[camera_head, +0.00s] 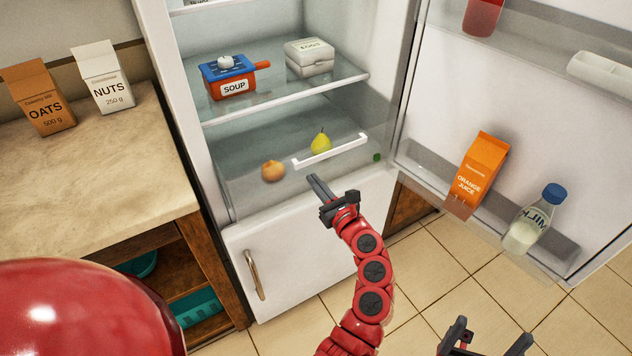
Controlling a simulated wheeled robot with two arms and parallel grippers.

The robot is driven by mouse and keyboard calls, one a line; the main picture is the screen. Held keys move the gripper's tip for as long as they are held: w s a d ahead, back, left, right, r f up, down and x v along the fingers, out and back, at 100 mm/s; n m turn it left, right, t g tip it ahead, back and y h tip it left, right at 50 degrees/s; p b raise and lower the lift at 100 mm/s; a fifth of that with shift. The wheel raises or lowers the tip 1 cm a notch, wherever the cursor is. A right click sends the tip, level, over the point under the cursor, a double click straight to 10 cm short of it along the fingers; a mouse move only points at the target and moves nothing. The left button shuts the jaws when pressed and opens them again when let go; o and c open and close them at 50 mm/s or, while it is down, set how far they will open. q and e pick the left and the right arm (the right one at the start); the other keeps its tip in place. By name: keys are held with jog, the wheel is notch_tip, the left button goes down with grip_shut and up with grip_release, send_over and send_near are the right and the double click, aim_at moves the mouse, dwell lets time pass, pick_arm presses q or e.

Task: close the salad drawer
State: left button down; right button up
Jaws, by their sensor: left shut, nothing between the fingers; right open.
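The salad drawer (292,194) is a clear box low in the open fridge, with a white bar handle (331,151) along its front. How far it stands out is hard to tell through the clear walls. A pear (321,142), an onion (272,171) and a small green item (376,157) show in its area. My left gripper (314,180) is shut and empty, its fingertips just below the handle in the picture; I cannot tell whether they touch the drawer front. My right gripper (487,344) is open and empty at the bottom edge, away from the fridge.
The fridge door (440,100) stands open at right, with orange juice (482,168) and milk (532,221) in its rack. A soup pot (228,78) and egg box (309,57) sit on the shelf above. A counter (90,170) with oats and nuts stands left.

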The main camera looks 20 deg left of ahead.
pick_arm(q)
jog(key=shift+a, duration=0.1)
jog(key=b+x, duration=1)
jog(key=x, duration=1.1)
jog(key=shift+w+a+r+b, duration=0.1)
jog(key=shift+b, duration=0.25)
jog(key=shift+r, duration=0.3)
